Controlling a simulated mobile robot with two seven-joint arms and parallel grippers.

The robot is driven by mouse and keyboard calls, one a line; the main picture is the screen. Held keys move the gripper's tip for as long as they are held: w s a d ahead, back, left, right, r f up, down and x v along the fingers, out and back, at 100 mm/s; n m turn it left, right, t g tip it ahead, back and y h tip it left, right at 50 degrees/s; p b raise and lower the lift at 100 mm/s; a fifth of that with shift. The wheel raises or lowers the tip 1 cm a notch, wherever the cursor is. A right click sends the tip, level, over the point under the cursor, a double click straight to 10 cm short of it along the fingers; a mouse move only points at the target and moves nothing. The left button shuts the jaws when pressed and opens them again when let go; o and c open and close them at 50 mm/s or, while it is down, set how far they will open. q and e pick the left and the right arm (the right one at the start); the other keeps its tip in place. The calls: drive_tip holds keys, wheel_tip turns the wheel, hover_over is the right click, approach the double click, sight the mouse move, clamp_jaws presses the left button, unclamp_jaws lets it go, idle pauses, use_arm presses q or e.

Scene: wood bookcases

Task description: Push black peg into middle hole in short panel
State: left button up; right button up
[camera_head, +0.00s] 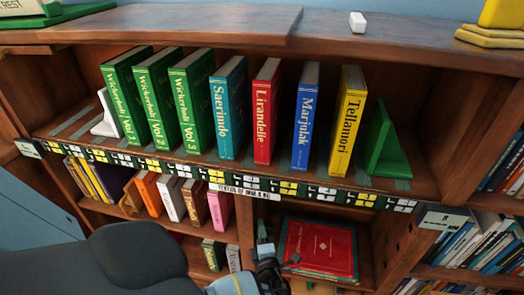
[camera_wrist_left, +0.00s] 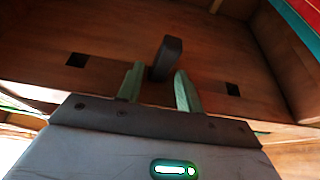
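The black peg (camera_wrist_left: 167,58) stands out from the wooden panel (camera_wrist_left: 110,68) in the left wrist view, between two dark square holes. Its base is partly hidden, so I cannot tell how deep it sits. My left gripper (camera_wrist_left: 158,82) has its two green fingers apart, with the peg just beyond and between the tips. I cannot tell whether either finger touches it. In the head view my left gripper (camera_head: 272,262) is low, at the front of the lower compartment; its fingertips are unclear there. My right gripper is not in view.
The shelf board (camera_head: 240,178) above carries several upright books and a green bookend (camera_head: 384,140). The lower right divider (camera_head: 402,240) has dark holes. More books (camera_head: 480,250) fill the right bay.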

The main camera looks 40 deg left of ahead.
use_arm(q)
drive_tip(key=shift+a+r+y, duration=0.3)
drive_tip(key=shift+a, duration=0.1)
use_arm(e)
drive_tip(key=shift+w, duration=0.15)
use_arm(q)
drive_tip(key=p+v, duration=0.1)
drive_tip(key=v, duration=0.7)
drive_tip(key=shift+d, duration=0.25)
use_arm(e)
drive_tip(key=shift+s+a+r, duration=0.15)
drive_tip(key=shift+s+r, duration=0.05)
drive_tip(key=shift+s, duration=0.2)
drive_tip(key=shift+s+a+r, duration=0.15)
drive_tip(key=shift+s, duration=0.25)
use_arm(q)
drive_tip(key=shift+f, duration=0.1)
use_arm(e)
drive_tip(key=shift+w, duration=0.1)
use_arm(q)
drive_tip(key=shift+c, duration=0.3)
